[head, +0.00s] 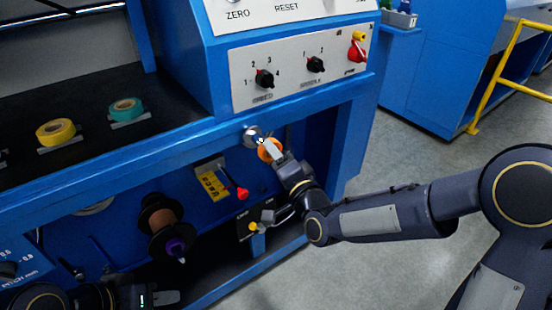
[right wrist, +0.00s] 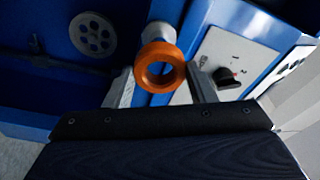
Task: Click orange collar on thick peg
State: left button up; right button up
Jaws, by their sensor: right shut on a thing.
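The orange collar (head: 264,153) is a thick ring at the tip of my right gripper (head: 272,150), below the machine's control panel. In the right wrist view the collar (right wrist: 158,51) sits between the two fingers of my right gripper (right wrist: 163,76), which is shut on it. A thick silver peg (head: 251,135) with a round end stands just up and left of the collar. In the right wrist view the peg (right wrist: 157,32) shows directly behind the collar, roughly in line with it. I cannot tell whether they touch. My left gripper (head: 165,297) is at the lower left, away from both.
A copper spool with a purple hub (head: 178,246), a red-knobbed lever (head: 241,194) and a yellow label (head: 213,185) are on the blue panel to the left. Yellow (head: 56,132) and teal (head: 126,109) rolls sit on the dark shelf. The blue frame overhangs the peg.

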aim_at(268, 155)
dwell(0.7)
jog(key=shift+b, duration=0.5)
jog(key=shift+b, duration=0.4)
jog(key=shift+w+a, duration=0.1)
dwell(0.4)
jog(key=shift+b+x, duration=0.6)
jog(key=shift+x, duration=0.75)
jog(key=shift+a, duration=0.2)
jog(key=shift+f+b, duration=0.1)
jog(key=shift+b, duration=0.3)
jog(key=shift+b+x, duration=0.45)
jog(key=shift+x, duration=1)
